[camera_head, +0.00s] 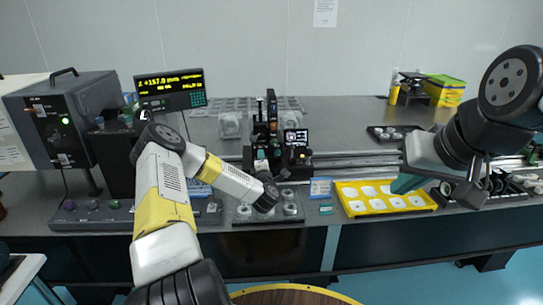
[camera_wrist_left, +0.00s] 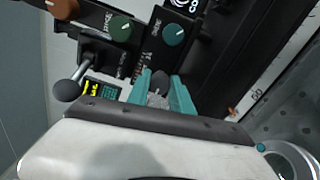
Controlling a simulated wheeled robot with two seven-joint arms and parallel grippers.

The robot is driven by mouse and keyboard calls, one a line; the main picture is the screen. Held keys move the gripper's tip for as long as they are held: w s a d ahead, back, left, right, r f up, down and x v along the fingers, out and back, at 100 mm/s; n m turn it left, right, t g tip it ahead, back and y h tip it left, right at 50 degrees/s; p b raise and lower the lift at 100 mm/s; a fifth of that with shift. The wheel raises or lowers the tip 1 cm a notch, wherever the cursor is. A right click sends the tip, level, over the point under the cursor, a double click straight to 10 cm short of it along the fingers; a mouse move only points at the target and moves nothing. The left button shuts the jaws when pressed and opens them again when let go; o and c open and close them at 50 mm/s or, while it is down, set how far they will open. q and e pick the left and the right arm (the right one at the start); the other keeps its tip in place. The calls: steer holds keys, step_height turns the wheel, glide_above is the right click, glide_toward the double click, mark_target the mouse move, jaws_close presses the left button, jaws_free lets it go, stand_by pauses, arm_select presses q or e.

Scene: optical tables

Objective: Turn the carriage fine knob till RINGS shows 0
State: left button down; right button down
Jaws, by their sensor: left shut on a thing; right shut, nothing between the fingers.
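The black optical instrument (camera_head: 268,140) stands mid-table in the head view. Its small screen (camera_head: 295,138) has white marks too small to read, so I cannot read RINGS. In the left wrist view, a dark grey knob (camera_wrist_left: 160,80) sits between the teal fingers of my left gripper (camera_wrist_left: 162,93), which is shut on it. A dark green knob (camera_wrist_left: 120,27) and a teal knob (camera_wrist_left: 173,35) sit above it on the instrument. I cannot tell from the labels which is the carriage fine knob. My right gripper (camera_head: 405,184) is shut and empty, over the yellow tray's right side.
A readout (camera_head: 169,89) with yellow digits stands behind my left arm. The yellow tray (camera_head: 350,208) holds several white pieces. Metal rails (camera_head: 350,160) run right from the instrument. A grey box (camera_head: 62,118) stands at left. The back right table has some free room.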

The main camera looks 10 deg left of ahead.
arm_select(q)
steer(key=shift+d+r+n, duration=0.1)
steer(key=shift+d+n, duration=0.1)
steer(key=shift+n, duration=4.3)
steer(key=shift+d+r+n, duration=0.1)
steer(key=shift+d+n, duration=0.05)
steer(key=shift+n, duration=4.35)
steer(key=c, duration=1.1)
jaws_free()
steer(key=shift+d+f, duration=0.1)
steer(key=shift+c, duration=0.2)
steer(key=shift+a, duration=0.3)
